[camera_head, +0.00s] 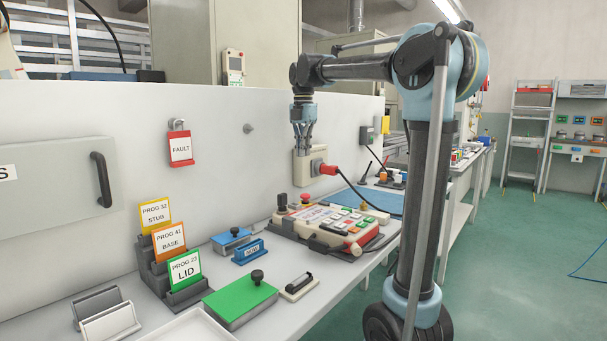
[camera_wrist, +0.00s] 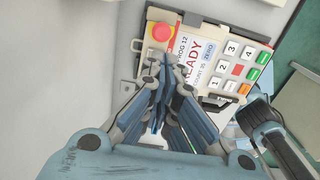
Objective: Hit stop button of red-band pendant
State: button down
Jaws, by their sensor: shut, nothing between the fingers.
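A cream pendant (camera_head: 345,217) with a keypad lies on the bench below my gripper. Its red mushroom button (camera_head: 306,198) is at the far left end. In the wrist view the pendant (camera_wrist: 255,45) shows a screen reading "PROG 12 READY" and white, red and green keys. The red button (camera_wrist: 161,32) there sits on a yellow ring, just beyond my fingertips. Red shows on the pendant's near right corner; I cannot tell whether it is a band. My gripper (camera_head: 303,145) points down, above and apart from the pendant. In the wrist view the fingers (camera_wrist: 167,75) are shut and empty.
A wall socket box (camera_head: 309,165) with a red plug and black cable is close behind my gripper. A smaller handheld unit (camera_head: 234,67) hangs behind the panel. A green block (camera_head: 240,302), blue blocks and program cards stand on the bench's left. A padlocked FAULT tag (camera_head: 181,148) hangs on the panel.

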aim_at(303, 196)
notch_tip(303, 196, down, 14)
jog(key=shift+s+r, duration=0.1)
jog(key=shift+r, duration=0.15)
dwell(0.3)
jog(key=shift+f, duration=0.1)
jog(key=shift+f, duration=0.8)
jog(key=shift+s+f, duration=0.15)
jog(key=shift+s, duration=0.15)
jog(key=shift+w+r, duration=0.2)
jog(key=shift+r, duration=0.1)
notch_tip(303, 196, up, 14)
jog(key=shift+w, duration=0.15)
